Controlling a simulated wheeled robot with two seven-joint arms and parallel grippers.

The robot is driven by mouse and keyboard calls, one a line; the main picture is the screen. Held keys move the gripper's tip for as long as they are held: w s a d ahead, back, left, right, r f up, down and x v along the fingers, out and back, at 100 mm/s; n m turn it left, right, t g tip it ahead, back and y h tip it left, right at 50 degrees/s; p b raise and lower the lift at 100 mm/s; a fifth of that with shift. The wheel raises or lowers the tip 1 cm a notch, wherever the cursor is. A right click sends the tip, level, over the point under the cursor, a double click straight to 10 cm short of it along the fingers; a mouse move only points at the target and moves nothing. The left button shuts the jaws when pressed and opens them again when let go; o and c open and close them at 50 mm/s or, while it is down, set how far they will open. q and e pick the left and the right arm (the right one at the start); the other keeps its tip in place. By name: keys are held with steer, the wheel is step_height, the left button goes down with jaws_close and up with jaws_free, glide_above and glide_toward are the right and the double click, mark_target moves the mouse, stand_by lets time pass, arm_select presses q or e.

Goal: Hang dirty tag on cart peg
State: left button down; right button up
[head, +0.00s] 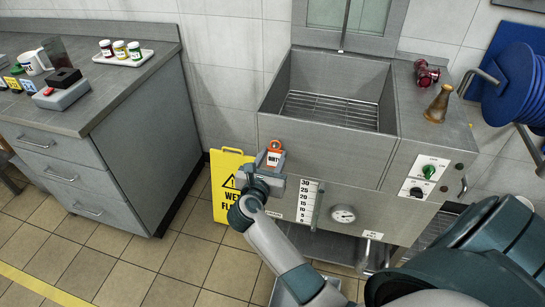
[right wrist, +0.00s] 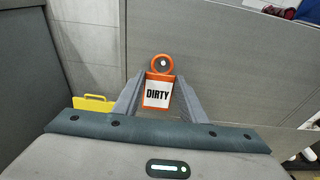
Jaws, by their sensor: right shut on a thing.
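The orange-framed tag with a white face reading DIRTY (head: 274,159) is upright in front of the steel sink unit's front wall (head: 340,160). My right gripper (head: 268,172) is shut on it. In the right wrist view the tag (right wrist: 157,93) sits between the two fingers (right wrist: 158,100), with its orange ring (right wrist: 162,64) at the top. A small pale round spot shows inside the ring, against a dark centre. It may be a peg end, but I cannot tell whether the ring is around it. My left gripper is not in view.
A yellow wet-floor sign (head: 228,185) stands on the floor left of my right gripper. A grey counter (head: 110,90) with a cup and jars is at the left. A scale, a gauge (head: 343,214) and switches are on the unit's front. A blue hose reel (head: 515,85) is at the right.

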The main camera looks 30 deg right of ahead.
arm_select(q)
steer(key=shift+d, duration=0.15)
arm_select(e)
steer(key=o, duration=1.2)
steer(key=shift+s+a+r, duration=0.1)
steer(key=shift+s+a, duration=0.15)
steer(key=shift+a, duration=0.1)
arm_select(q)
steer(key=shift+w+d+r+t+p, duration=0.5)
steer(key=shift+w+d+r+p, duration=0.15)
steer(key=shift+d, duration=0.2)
arm_select(e)
steer(key=shift+v, duration=5.65)
